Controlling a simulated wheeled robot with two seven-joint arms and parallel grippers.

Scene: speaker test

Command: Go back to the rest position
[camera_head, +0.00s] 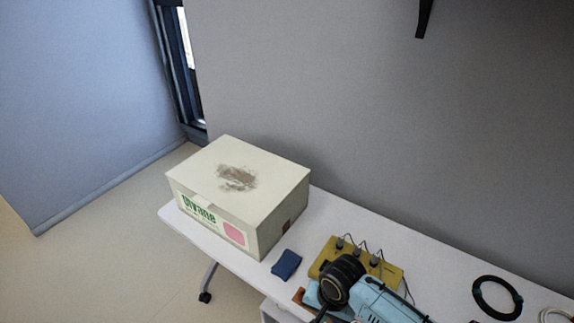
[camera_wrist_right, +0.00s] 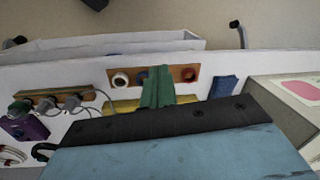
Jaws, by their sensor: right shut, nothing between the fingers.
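My right gripper (camera_wrist_right: 157,72) shows in the right wrist view as green fingers pressed together, shut and empty, above the white table (camera_wrist_right: 75,75). The light blue housing with a black edge in front of them is mine. In the head view, my light blue right arm with its black joint is at the bottom, over the table (camera_head: 200,235); its fingertips cannot be made out there. My left gripper is in neither view.
A large cream box (camera_head: 240,180) stands at the table's left end, with a dark blue cloth (camera_head: 286,264) beside it. A yellow box with plugs (camera_head: 390,272) and a black cable ring (camera_head: 497,297) lie near the arm. A wooden board with round holes (camera_wrist_right: 180,73) is behind the fingers.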

